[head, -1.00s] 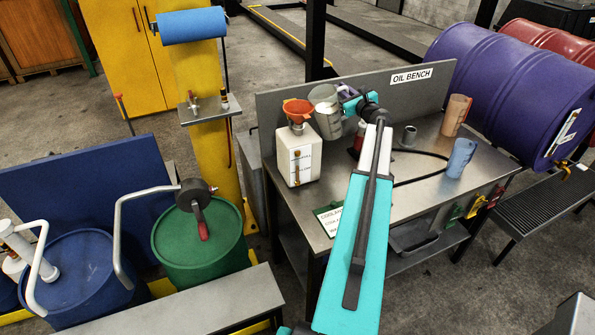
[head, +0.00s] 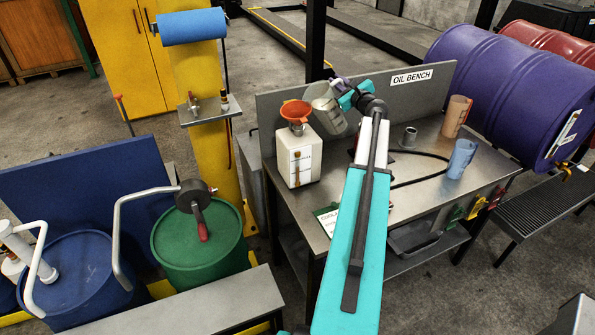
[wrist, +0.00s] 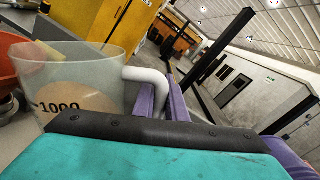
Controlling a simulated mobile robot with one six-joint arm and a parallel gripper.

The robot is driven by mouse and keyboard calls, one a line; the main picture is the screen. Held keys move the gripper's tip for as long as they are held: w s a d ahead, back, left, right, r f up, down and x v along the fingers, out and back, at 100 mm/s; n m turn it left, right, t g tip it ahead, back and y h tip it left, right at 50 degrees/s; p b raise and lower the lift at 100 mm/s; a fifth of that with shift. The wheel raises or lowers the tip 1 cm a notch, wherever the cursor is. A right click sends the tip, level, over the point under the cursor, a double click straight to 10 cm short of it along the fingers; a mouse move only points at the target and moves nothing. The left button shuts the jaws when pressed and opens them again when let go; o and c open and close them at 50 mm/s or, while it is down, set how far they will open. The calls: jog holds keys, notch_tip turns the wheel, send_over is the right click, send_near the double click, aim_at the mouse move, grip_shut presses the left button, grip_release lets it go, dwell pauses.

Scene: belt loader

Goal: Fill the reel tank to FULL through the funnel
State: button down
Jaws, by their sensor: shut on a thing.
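The white reel tank (head: 300,168) stands on the bench's left end, with a narrow amber-brown strip on its front; its marks are too small to read. The orange funnel (head: 296,110) sits upright in its top and also shows at the left edge of the wrist view (wrist: 8,70). My gripper (head: 342,90) is shut on the white handle (wrist: 148,76) of a clear jug (head: 325,108). The jug is tilted left toward the funnel, its rim close to and above the funnel's right side. In the wrist view the jug (wrist: 75,65) shows "1000" and a pale amber area. No stream is visible.
The oil bench (head: 345,235) has a back panel (head: 400,85) behind the jug.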

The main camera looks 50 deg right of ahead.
jog(key=shift+w+a+r+n, duration=0.2)
jog(key=shift+a+r+n, duration=0.25)
jog(key=shift+r, duration=0.2)
jog(key=shift+w+a+r+n, duration=0.15)
jog(key=shift+a+r+n, duration=0.3)
jog(key=shift+r, duration=0.15)
jog(key=shift+w+a+r+n, duration=0.2)
jog(key=shift+a+r+n, duration=0.25)
jog(key=shift+r+n, duration=0.2)
jog(key=shift+w+a+r+n+b, duration=0.1)
jog(key=shift+w+a+r+n, duration=0.05)
jog(key=shift+a+r+n, duration=0.4)
jog(key=shift+w+a+r+n+b, duration=0.15)
jog(key=shift+w+a+r+n, duration=0.1)
jog(key=shift+r+n, duration=0.4)
jog(key=shift+w+a+r+n+b, duration=0.1)
jog(key=shift+a+r+n, duration=0.3)
jog(key=shift+r, duration=0.4)
dwell(1.3)
jog(key=shift+w+a+r+n+b, duration=0.3)
jog(key=shift+a+r+n+b, duration=0.3)
jog(key=shift+a+r+n, duration=0.2)
dwell(2.0)
